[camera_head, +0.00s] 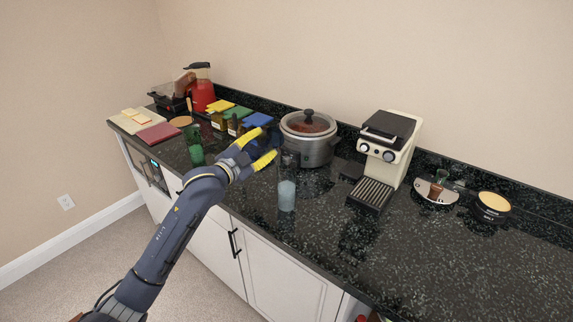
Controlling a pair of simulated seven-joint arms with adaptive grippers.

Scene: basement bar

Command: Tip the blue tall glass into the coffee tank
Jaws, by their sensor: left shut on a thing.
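The blue tall glass (287,194) is clear with pale blue contents in its lower part. It is upright near the front of the counter, left of the coffee machine; whether its base touches the counter is unclear. My left gripper (277,146) reaches in from the left with yellow fingers and is shut on the glass near its top; the dark tips are hard to make out there. The cream coffee machine (397,146) stands to the right, with a dark top (388,124); I cannot make out its tank clearly. My right gripper is not in view.
A slow cooker (322,150) with a lid stands behind the glass. A green glass (195,146) stands left of the gripper. A red blender (202,93) is at the far left. A small tin (493,204) lies right of the machine. The right front counter is clear.

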